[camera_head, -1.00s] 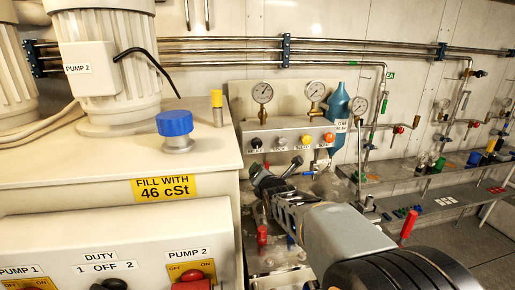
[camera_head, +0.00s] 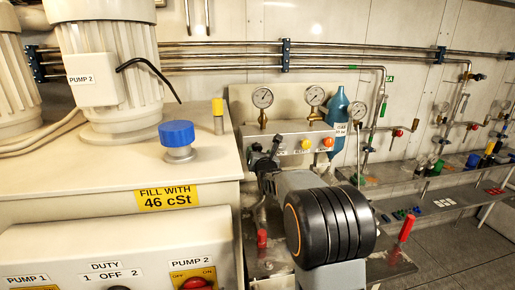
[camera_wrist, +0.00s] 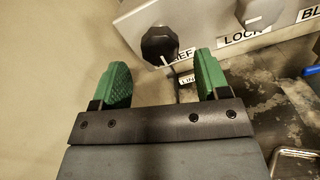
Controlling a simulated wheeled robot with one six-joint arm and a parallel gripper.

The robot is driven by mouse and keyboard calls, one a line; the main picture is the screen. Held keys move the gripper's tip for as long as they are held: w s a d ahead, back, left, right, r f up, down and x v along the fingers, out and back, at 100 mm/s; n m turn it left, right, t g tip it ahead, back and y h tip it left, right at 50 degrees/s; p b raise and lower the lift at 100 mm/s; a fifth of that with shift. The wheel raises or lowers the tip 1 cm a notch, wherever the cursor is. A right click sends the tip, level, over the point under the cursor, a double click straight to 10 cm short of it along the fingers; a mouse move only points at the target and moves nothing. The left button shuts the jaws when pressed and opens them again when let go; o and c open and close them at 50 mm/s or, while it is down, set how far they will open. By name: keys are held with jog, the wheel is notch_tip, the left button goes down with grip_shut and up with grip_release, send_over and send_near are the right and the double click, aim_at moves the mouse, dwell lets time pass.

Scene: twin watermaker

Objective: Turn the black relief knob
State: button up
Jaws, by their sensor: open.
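The black relief knob (camera_wrist: 160,45) is on the sloped grey front of the gauge panel, at the top middle of the wrist view. Below it is a label, partly covered, of which "EF" shows. My gripper (camera_wrist: 163,76) is open, with its two green-padded fingers spread to either side below the knob. The fingers look apart from the knob, and nothing is between them. In the head view my gripper (camera_head: 267,160) is in front of the panel's left end, partly hidden by my arm, and I cannot clearly tell the knob there.
A pale knob marked LOCK (camera_wrist: 262,11) is just right of the relief knob. Yellow (camera_head: 305,146) and orange (camera_head: 328,142) knobs are further right on the panel. The white tank (camera_head: 80,185) stands close on the left. A red handle (camera_head: 407,228) rises at the right.

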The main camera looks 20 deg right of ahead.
aim_at(257, 149)
jog(key=shift+w+d+p, duration=0.15)
jog(key=shift+w+p, duration=0.05)
jog(key=shift+w, duration=0.6)
jog(key=shift+w+d+p, duration=0.15)
jog(key=shift+w, duration=0.6)
jog(key=c, duration=0.9)
jog(key=shift+c, duration=0.2)
jog(key=shift+f+b, duration=0.1)
jog(key=shift+b, duration=0.2)
jog(key=shift+m+b, duration=6.85)
jog(key=shift+m, duration=2.05)
